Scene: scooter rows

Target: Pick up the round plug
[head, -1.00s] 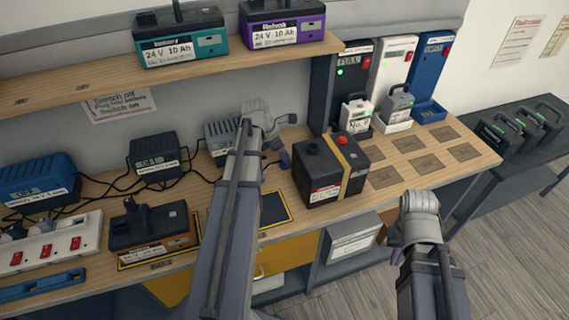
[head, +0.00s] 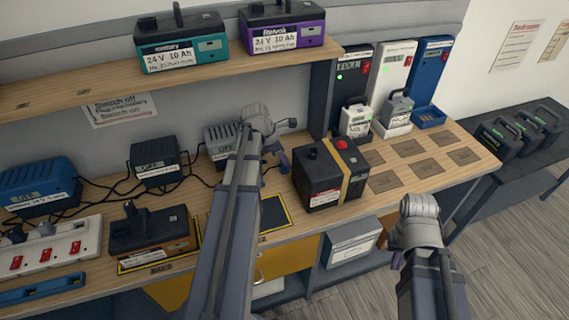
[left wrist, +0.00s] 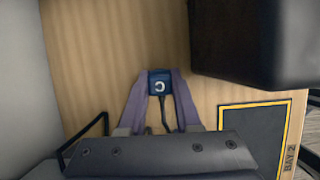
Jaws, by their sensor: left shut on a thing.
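In the left wrist view, a small blue plug (left wrist: 160,83) with a white round mark on its face sits between the two purple fingers of my left gripper (left wrist: 160,92). The fingers are shut on it, and a dark cable runs back from it between them. In the head view my left gripper (head: 283,160) points down at the bench, left of a black battery with a tan strap (head: 322,178). The plug cannot be made out there. My right arm is at the lower right; a sliver of my right gripper (head: 397,262) shows, its jaws hidden.
A brown battery (head: 150,232) sits on a yellow-edged bay at left, near a white power strip (head: 45,248). A shelf (head: 90,104) overhangs the back. Bare marked squares (head: 425,167) lie free at right.

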